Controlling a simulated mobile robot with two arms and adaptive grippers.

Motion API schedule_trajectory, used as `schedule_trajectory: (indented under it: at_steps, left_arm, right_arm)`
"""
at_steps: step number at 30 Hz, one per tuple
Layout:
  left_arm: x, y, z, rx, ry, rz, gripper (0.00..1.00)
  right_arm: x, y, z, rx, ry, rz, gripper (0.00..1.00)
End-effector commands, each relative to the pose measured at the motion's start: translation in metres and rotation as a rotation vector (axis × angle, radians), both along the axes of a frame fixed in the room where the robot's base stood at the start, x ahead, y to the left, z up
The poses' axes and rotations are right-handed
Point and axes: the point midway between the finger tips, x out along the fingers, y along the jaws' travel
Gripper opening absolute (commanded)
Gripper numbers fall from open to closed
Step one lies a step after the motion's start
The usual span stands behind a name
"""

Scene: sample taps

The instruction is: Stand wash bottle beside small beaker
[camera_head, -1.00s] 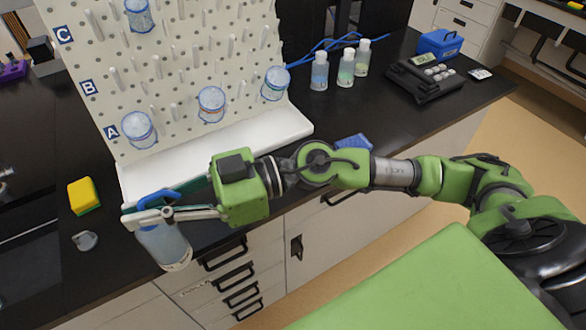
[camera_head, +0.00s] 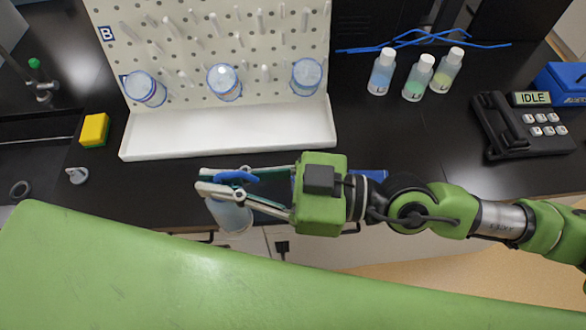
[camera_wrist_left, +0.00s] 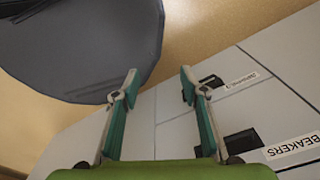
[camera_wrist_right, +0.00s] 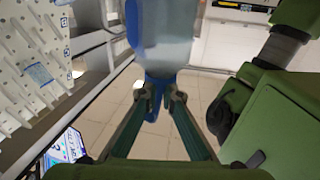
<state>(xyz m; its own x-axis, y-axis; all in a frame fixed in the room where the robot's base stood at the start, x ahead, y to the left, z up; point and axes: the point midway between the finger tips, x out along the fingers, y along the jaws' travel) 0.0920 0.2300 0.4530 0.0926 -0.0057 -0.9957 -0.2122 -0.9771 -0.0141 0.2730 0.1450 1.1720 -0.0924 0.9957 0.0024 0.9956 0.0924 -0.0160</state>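The wash bottle (camera_head: 230,216), translucent with a blue cap, is in my right gripper (camera_head: 203,180), whose fingers close around its upper part. It hangs tilted at the counter's front edge, in front of the white pegboard tray. The right wrist view shows the bottle (camera_wrist_right: 165,40) beyond the fingertips (camera_wrist_right: 161,92). Three beakers with blue rims hang on the pegboard: left beaker (camera_head: 146,90), middle beaker (camera_head: 224,84) and right beaker (camera_head: 306,78). I cannot tell which is the small one. My left gripper (camera_wrist_left: 158,84) is open and empty over the floor beside the drawers, outside the head view.
The white drip tray (camera_head: 230,140) juts out below the pegboard. A yellow sponge (camera_head: 94,130) and a small grey piece (camera_head: 77,175) lie left. Several capped bottles (camera_head: 418,80) and a black device reading IDLE (camera_head: 523,125) stand right. Counter between tray and device is mostly clear.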

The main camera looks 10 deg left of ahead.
Motion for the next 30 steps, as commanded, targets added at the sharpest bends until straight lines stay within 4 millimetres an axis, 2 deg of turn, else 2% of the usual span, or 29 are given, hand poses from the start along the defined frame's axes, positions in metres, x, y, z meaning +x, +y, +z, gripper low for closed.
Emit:
schedule_trajectory:
  at_steps: [1, 3, 11, 17, 22, 30]
  left_arm:
    - [-0.003, 0.002, -0.014, 0.003, 0.004, 0.0, 0.4]
    - [-0.005, 0.005, -0.026, 0.006, 0.008, 0.001, 0.4]
    - [-0.01, 0.012, -0.067, 0.015, 0.015, 0.001, 0.4]
    - [-0.005, 0.009, -0.081, 0.01, 0.008, 0.001, 0.4]
    - [-0.001, 0.003, -0.089, 0.003, 0.0, -0.001, 0.4]
    - [-0.001, 0.001, -0.092, 0.001, 0.0, -0.003, 0.4]
  right_arm:
    - [0.004, -0.001, -0.008, 0.002, -0.002, -0.001, 0.0]
    - [0.01, -0.002, -0.013, 0.002, -0.002, -0.002, 0.0]
    - [0.042, -0.01, -0.027, 0.005, 0.001, -0.004, 0.0]
    - [0.082, -0.019, -0.042, 0.004, 0.005, -0.005, 0.0]
    - [0.109, -0.026, -0.07, 0.003, 0.006, -0.004, 0.0]
    - [0.127, -0.03, -0.091, 0.002, 0.001, -0.002, 0.0]
